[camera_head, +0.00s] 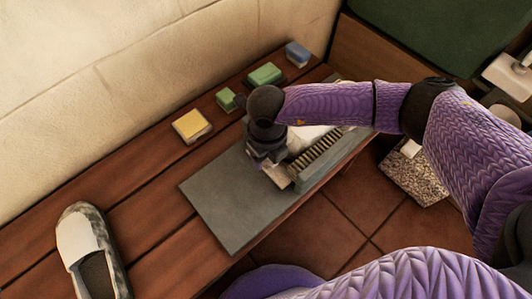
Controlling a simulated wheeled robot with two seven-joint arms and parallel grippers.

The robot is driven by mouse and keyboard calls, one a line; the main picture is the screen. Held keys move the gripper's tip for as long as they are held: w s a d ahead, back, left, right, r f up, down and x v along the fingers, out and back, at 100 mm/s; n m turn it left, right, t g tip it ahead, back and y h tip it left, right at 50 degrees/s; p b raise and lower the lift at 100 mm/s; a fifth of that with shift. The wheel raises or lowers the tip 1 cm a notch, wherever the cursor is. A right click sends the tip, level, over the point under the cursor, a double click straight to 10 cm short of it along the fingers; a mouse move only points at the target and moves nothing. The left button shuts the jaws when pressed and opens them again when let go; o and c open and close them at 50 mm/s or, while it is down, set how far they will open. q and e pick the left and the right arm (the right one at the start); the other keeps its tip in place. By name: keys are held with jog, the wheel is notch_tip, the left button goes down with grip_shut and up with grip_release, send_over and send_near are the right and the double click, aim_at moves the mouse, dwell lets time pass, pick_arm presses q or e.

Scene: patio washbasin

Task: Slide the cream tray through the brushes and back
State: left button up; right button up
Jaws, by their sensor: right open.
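My right gripper (277,172) reaches down over the grey board (225,197), at the near end of a row of dark bristles, the brushes (318,153). A pale surface, probably the cream tray (308,131), shows between my forearm and the bristles; my arm and gripper hide most of it. My right gripper is open. Whether its fingers touch the tray cannot be seen. The brushes stand in a grey holder along the board's right side. My left gripper is not in view.
A shoe (88,250) lies on the wooden bench (150,222) at the lower left. Yellow (191,126), green (265,75), small green (227,99) and blue (297,53) blocks sit near the wall. A speckled block (415,177) stands on the tiled floor at right.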

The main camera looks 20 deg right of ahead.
jog(key=shift+r, duration=0.1)
grip_shut()
dwell(1.2)
